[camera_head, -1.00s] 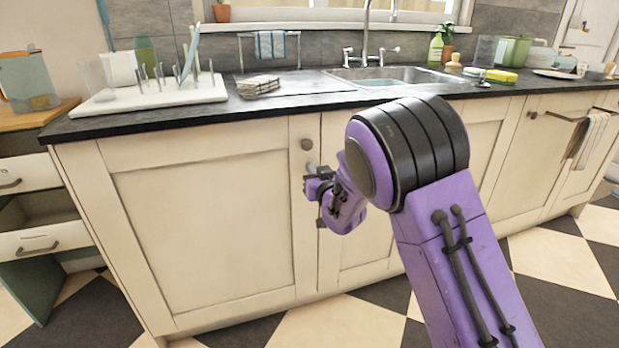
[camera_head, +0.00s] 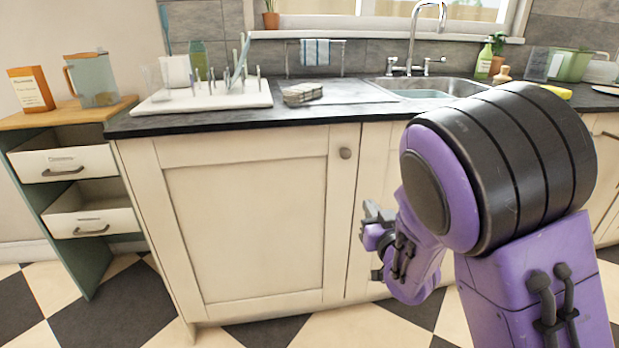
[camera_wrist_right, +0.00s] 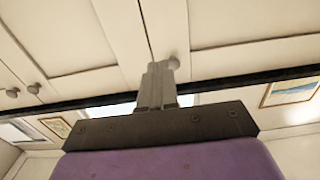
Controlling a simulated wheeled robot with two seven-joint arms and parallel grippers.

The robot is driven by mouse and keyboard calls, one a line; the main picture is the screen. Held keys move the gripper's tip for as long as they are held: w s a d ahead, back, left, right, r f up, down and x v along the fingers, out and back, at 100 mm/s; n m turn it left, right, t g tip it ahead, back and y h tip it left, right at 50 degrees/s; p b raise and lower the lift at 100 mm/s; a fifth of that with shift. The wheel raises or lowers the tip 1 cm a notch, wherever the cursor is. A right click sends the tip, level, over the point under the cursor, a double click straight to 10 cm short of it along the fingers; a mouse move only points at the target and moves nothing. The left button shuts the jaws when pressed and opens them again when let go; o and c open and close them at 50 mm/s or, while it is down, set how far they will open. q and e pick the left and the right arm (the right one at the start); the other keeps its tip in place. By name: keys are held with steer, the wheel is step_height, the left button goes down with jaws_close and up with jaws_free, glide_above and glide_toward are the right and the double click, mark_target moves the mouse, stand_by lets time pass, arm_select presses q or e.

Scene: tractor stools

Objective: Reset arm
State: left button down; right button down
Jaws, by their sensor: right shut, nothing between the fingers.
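My right arm is purple with a black-banded joint and stands in front of the cream base cabinet (camera_head: 250,225). Its right gripper (camera_head: 368,212) is small and partly hidden behind the purple wrist in the head view. In the right wrist view the grey fingers of the right gripper (camera_wrist_right: 160,70) are together with nothing between them. They point at the cabinet doors, and a round door knob (camera_wrist_right: 177,63) shows beside the fingertips; I cannot tell the gap. In the head view a cabinet knob (camera_head: 345,153) sits above and left of the gripper. My left gripper is out of view.
The dark countertop (camera_head: 350,108) runs above the doors, with a white drying rack (camera_head: 205,100) and a sink (camera_head: 430,88). At left stands a side unit with two open drawers (camera_head: 65,166), bearing a jug (camera_head: 92,80) and a carton (camera_head: 30,89). Checkered floor shows at lower left.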

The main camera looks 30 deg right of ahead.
steer(key=s+a+f+m+g, duration=0.2)
steer(key=s+f+g, duration=0.2)
steer(key=f, duration=0.8)
steer(key=s+a+f+m+g, duration=0.1)
steer(key=s+a+f+g, duration=0.3)
steer(key=f, duration=0.7)
steer(key=s+a+f+g+y, duration=0.1)
steer(key=s+f+g, duration=0.2)
steer(key=s+f, duration=0.55)
steer(key=s+a+f+g+y, duration=0.1)
steer(key=s+f+g, duration=0.35)
steer(key=s, duration=0.75)
step_height(320, 180, up, 20)
steer(key=s+t+p, duration=0.1)
steer(key=p, duration=2.1)
steer(key=shift+s+m+p, duration=0.25)
steer(key=shift+m+p, duration=0.05)
steer(key=shift+p, duration=0.1)
steer(key=shift+r, duration=0.1)
